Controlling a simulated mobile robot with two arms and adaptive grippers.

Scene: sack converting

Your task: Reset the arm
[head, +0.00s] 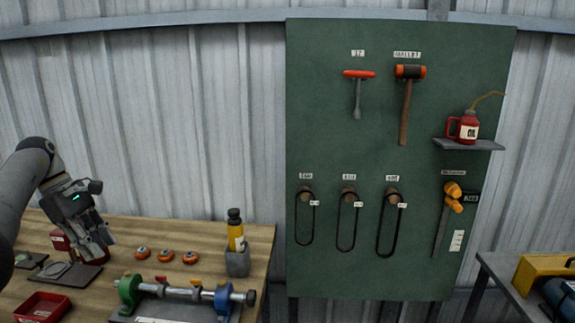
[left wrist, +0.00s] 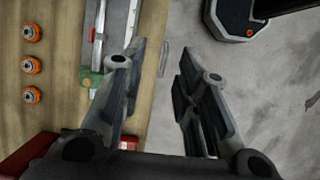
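My left gripper (head: 99,246) is above the left part of the wooden workbench (head: 205,230) in the head view, its arm coming in from the left edge. Its fingers point downward. In the left wrist view the two fingers of the left gripper (left wrist: 162,58) stand well apart with nothing between them, so it is open and empty. Bench edge and grey floor show beyond them. My right gripper is in neither view.
Several orange-rimmed discs (head: 165,256), a roller in green and blue mounts (head: 182,292), a yellow bottle (head: 235,230) in a grey holder and a red tray (head: 43,307) are on the bench. A green tool board (head: 330,110) hangs behind. A side table (head: 500,270) stands right.

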